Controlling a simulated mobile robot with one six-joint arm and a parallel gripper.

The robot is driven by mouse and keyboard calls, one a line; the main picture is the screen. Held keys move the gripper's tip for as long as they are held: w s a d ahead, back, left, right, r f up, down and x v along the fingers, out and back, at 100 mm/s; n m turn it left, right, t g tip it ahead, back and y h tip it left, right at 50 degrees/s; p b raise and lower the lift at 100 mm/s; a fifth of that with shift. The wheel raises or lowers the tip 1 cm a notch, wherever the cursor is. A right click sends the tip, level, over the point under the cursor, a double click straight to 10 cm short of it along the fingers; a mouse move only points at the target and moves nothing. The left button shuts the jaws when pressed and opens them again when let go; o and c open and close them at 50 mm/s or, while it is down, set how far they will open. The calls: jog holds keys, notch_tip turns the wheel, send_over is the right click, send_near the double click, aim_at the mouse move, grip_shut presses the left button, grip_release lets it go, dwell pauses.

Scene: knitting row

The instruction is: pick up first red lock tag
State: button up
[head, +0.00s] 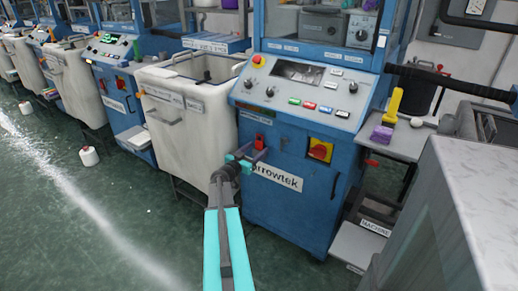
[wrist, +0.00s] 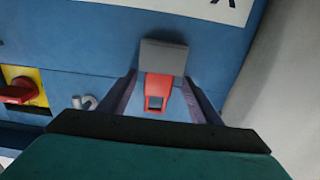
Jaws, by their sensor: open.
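The red lock tag (head: 260,141) hangs on the blue front of the knitting machine's cabinet, above the white nameplate. In the wrist view the red tag (wrist: 159,84) has a rectangular hole near its lower end and meets a grey block (wrist: 164,56). My gripper (wrist: 160,79) is open, with one finger on each side of the tag. Small gaps seem to show between the fingers and the tag, and I cannot tell whether either touches it. In the head view my gripper (head: 246,158) is at the cabinet front, and its fingers are partly hidden.
A red rotary switch on a yellow plate (head: 319,150) sits right of the tag; it also shows in the wrist view (wrist: 22,88). A small metal hook (wrist: 84,102) is nearby. A white bin (head: 190,110) stands close on the left. Open green floor lies at the front left.

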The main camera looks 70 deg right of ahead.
dwell(0.4)
jog(key=c, duration=1.2)
jog(key=shift+r, duration=0.15)
